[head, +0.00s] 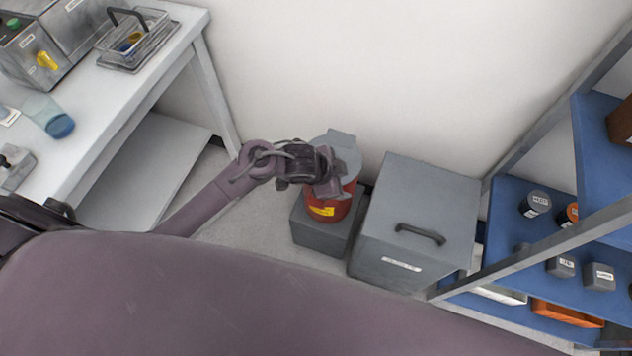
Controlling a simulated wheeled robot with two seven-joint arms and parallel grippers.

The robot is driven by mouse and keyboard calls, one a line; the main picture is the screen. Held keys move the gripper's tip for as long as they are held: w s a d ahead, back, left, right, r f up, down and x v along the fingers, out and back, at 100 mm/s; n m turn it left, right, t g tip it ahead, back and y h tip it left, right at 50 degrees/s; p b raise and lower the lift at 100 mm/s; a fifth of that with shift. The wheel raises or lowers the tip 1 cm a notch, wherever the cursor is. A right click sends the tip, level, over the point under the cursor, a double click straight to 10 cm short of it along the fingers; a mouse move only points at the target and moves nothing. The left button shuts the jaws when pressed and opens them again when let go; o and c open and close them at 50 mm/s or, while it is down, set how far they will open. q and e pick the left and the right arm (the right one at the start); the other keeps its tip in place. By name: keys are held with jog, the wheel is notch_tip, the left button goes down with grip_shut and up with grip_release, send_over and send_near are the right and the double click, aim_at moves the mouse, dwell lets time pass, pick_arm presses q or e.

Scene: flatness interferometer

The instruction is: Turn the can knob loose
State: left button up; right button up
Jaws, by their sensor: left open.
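A red can (341,207) with a grey lid (340,141) and a yellow label stands on a dark grey block (318,232) against the wall. My left gripper (335,185) is over the near side of the can's top, and its jaws are open. The gripper and wrist cover much of the lid, so the can knob is hidden. I cannot tell whether the fingers touch the can. My right gripper is not in view.
A grey box (425,197) with a dark handle stands right of the can. A blue-shelved rack (510,202) with several small containers is at the right. A white bench (165,60) at the left holds a machine, a wire basket and a blue-bottomed beaker (50,117).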

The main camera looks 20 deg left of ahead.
pick_arm(q)
jog(key=a+m+g, duration=0.5)
jog(key=a+m, duration=0.1)
jog(key=a, duration=0.3)
jog(key=x, duration=0.7)
jog(key=shift+d+b, duration=0.2)
jog(key=shift+b, duration=0.2)
jog(key=shift+c, duration=0.2)
jog(key=shift+r+n, duration=0.1)
jog(key=shift+n, duration=0.2)
jog(key=c, duration=0.9)
